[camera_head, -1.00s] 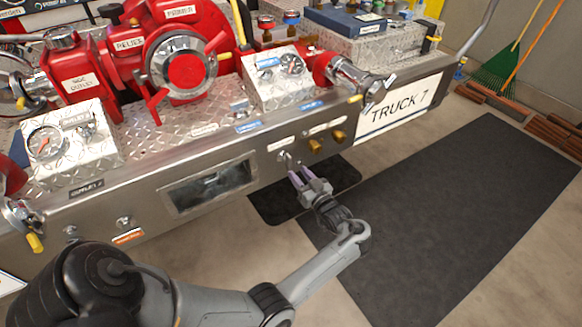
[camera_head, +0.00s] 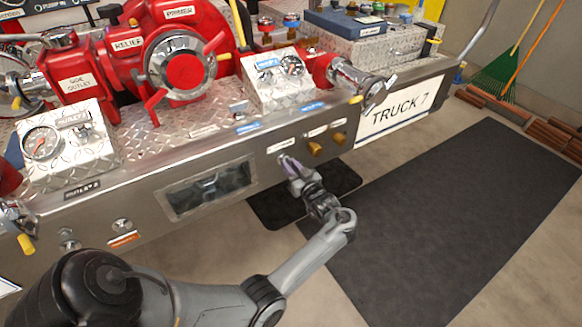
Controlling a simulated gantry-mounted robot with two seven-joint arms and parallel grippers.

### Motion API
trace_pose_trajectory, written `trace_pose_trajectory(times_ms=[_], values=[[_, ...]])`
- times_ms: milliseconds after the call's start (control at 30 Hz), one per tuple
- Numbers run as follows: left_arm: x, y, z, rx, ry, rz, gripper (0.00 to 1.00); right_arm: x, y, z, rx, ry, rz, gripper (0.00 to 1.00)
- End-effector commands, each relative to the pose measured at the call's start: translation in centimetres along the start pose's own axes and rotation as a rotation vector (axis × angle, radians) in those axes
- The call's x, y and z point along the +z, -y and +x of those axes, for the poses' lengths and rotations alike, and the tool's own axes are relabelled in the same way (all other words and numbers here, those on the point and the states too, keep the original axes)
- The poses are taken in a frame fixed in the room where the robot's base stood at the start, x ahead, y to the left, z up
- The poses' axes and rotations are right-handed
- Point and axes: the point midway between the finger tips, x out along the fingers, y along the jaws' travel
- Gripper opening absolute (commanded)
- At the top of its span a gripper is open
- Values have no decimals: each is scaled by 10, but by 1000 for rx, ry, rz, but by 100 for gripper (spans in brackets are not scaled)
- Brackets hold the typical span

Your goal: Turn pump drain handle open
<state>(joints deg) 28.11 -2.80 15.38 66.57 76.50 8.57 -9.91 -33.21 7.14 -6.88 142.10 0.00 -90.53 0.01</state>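The pump panel's steel bumper front (camera_head: 115,215) runs across the picture. Below a small white label (camera_head: 281,146), left of two brass knobs, is a small silver fitting (camera_head: 282,158) that looks like the drain handle. My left gripper (camera_head: 287,166) is right at this fitting, its purple fingertips against or very near the bumper face. The fingers hide most of the fitting, so I cannot tell its angle or whether they grip it. The finger gap is too small to judge. My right gripper is out of view.
Two brass knobs (camera_head: 315,149) stick out just right of the gripper. The TRUCK 7 sign (camera_head: 398,107) is farther right. A red pump (camera_head: 180,60) and gauge boxes (camera_head: 277,80) stand above. A dark floor mat (camera_head: 460,220) leaves free room at right.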

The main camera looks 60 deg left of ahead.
Motion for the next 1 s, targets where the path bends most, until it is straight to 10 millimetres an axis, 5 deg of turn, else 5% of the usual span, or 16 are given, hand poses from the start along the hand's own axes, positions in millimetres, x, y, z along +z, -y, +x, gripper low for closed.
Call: trace_pose_trajectory(times_ms=[100,567,600,667,1000], values=[[0,0,0,0,0,0,0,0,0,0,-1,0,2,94],[0,0,0,0,0,-95,0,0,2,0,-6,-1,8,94],[0,0,0,0,0,-95,26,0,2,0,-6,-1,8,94],[0,1,0,0,0,-95,35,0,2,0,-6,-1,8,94],[0,0,-1,0,0,-94,38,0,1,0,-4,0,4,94]])
